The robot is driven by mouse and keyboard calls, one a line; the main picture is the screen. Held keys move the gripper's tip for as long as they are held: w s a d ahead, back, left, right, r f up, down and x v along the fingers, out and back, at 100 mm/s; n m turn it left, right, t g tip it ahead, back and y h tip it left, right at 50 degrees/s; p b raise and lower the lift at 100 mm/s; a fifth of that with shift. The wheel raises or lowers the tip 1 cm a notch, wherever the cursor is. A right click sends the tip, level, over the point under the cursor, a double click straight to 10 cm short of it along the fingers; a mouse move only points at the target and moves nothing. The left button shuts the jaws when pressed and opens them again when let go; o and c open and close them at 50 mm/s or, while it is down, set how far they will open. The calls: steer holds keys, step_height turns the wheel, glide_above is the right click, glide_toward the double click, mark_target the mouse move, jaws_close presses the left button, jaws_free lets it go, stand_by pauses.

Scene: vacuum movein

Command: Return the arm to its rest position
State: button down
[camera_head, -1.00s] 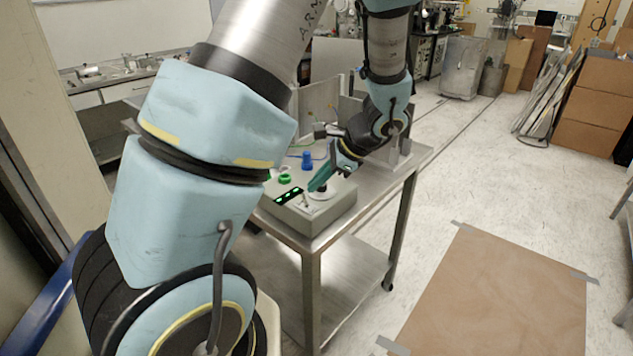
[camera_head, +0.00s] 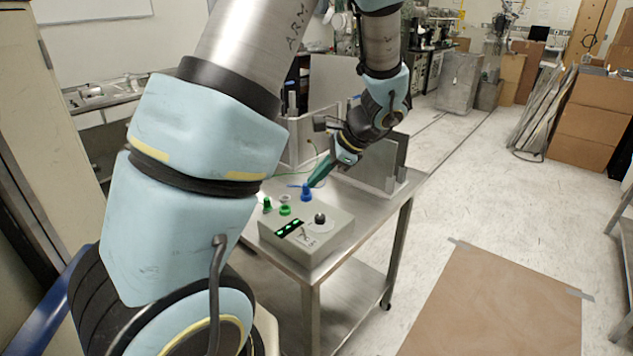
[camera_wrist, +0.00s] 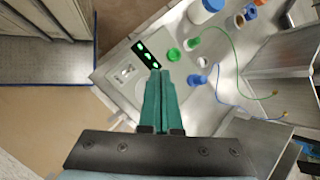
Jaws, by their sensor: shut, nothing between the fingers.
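My gripper (camera_head: 312,183) has teal fingers, closed together with nothing between them. In the head view it hangs above the steel cart, behind the grey control box (camera_head: 329,236) and close to a blue capped item (camera_head: 306,194) in the picture. The box has a black knob (camera_head: 320,218) and a dark panel with lit green marks (camera_head: 289,229). My arm reaches out over the cart, bent at the elbow.
The steel cart (camera_head: 330,268) also carries a green-capped item (camera_head: 285,210), thin green and blue cables, and upright metal plates (camera_head: 378,163). A brown floor sheet (camera_head: 500,305) lies to the right. Cardboard boxes (camera_head: 597,105) stand far right. The floor between is clear.

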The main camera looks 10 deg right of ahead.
steer(key=s+a+f+n+g+h+b, duration=0.2)
steer(key=s+a+n+h+b, duration=0.3)
steer(key=s+a+n, duration=0.6)
steer(key=a+f+n+h, duration=0.1)
steer(key=a+n, duration=0.1)
steer(key=n, duration=0.3)
steer(key=shift+n, duration=0.4)
steer(key=shift+a, duration=0.15)
stand_by(0.5)
